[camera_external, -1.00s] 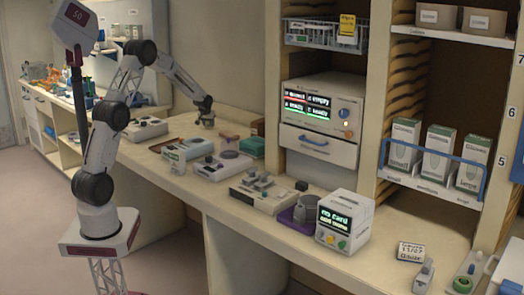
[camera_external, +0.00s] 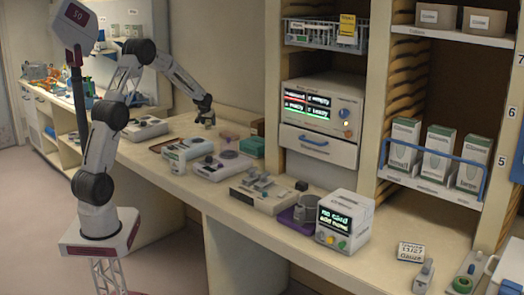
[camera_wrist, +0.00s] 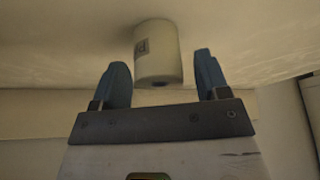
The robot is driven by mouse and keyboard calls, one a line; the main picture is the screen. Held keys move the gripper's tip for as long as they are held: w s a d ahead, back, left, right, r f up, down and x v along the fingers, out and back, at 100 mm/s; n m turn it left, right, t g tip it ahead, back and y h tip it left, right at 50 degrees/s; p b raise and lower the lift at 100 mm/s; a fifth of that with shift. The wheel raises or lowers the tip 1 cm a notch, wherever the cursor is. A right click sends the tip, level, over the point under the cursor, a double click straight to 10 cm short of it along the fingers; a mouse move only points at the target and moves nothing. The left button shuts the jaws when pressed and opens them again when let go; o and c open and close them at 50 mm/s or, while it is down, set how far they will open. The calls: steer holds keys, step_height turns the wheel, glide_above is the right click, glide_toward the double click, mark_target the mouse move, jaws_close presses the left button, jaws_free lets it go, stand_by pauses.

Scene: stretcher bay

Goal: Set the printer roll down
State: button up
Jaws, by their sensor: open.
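The printer roll (camera_wrist: 158,48) is a white cylinder with a small dark printed mark on its side and a dark hole in its near end. In the wrist view it is between and partly beyond the two blue fingertips of my gripper (camera_wrist: 161,66). The fingers are open, with a visible gap on each side of the roll. The roll seems to touch the pale surface at the top of the picture, though its contact is hard to see. In the external view my gripper (camera_external: 205,116) is low over the far part of the counter; the roll is too small to make out there.
The counter (camera_external: 408,219) holds several devices and trays right of my gripper, including a white box with a lit display (camera_external: 345,220). A drawer unit with a display (camera_external: 318,110) stands behind. A brown tray (camera_external: 165,144) lies to the gripper's left.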

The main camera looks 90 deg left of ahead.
steer(key=v, duration=1.1)
stand_by(0.9)
